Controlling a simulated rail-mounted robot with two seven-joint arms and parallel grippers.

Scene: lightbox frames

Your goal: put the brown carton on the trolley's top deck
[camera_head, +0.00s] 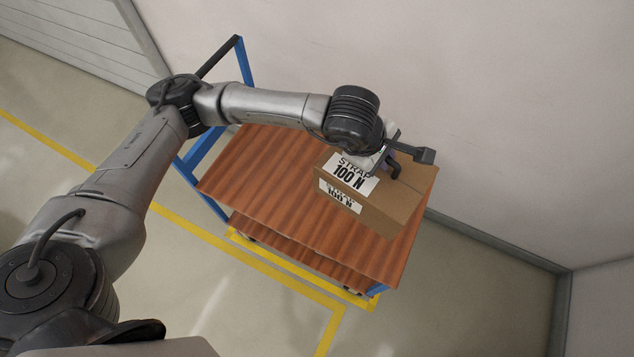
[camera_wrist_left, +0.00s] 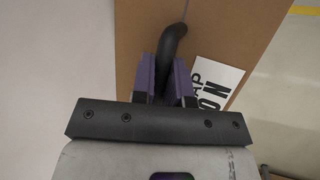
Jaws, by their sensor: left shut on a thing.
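The brown carton (camera_head: 385,207) is at the right end of the trolley's wooden top deck (camera_head: 262,185), with white "STRAP 100 N" labels on its top and side. It looks level and appears to rest on the deck; a small gap beneath cannot be ruled out. A dark handle (camera_wrist_left: 170,45) rises from the carton's top. My left gripper (camera_head: 391,160) is above the carton. In the left wrist view its two purple-padded fingers (camera_wrist_left: 164,80) are shut on the handle, and the carton (camera_wrist_left: 215,30) fills much of that view. My right gripper is not in view.
The trolley has a blue frame (camera_head: 244,62) with a push bar at its left end and a lower deck (camera_head: 300,258). A pale wall (camera_head: 480,90) stands close behind it. Yellow floor lines (camera_head: 280,283) run along the front. The deck left of the carton is clear.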

